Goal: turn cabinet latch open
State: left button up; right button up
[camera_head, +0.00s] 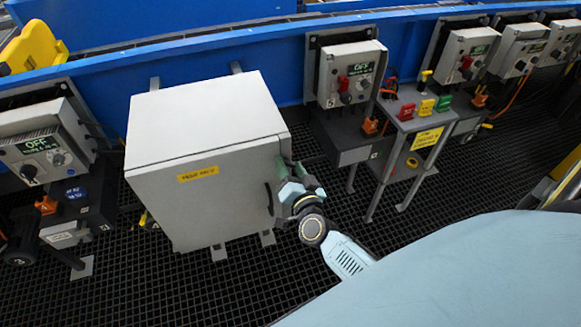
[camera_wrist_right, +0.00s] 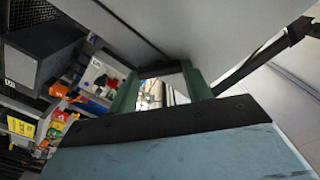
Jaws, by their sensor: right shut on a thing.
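The grey-white cabinet (camera_head: 205,125) stands closed on the dark grating, with a yellow label (camera_head: 198,174) on its front. A dark curved handle (camera_head: 268,198) shows near the front's right edge. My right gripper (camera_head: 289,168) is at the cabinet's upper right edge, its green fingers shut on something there. The latch itself is hidden behind the fingers. In the right wrist view the two green fingers (camera_wrist_right: 162,72) reach up to the pale cabinet panel (camera_wrist_right: 245,30), with a dark bar (camera_wrist_right: 268,52) to their right. My left gripper is not in view.
A blue conveyor rail (camera_head: 230,55) runs behind the cabinet. Control boxes (camera_head: 350,75) stand along it on both sides of the cabinet. A grey stand (camera_head: 418,120) with coloured blocks is to the right. The grating in front is clear.

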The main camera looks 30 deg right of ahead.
jog(key=m, duration=0.5)
jog(key=shift+f+m+b, duration=0.15)
jog(key=shift+m+b, duration=0.15)
jog(key=shift+b, duration=0.1)
jog(key=m+b, duration=0.1)
jog(key=m, duration=0.3)
jog(key=shift+m, duration=0.7)
jog(key=o, duration=1)
jog(key=shift+s, duration=0.1)
jog(key=v, duration=1.3)
jog(key=shift+s+d+b, duration=0.1)
jog(key=shift+s+b, duration=0.05)
jog(key=shift+b, duration=0.2)
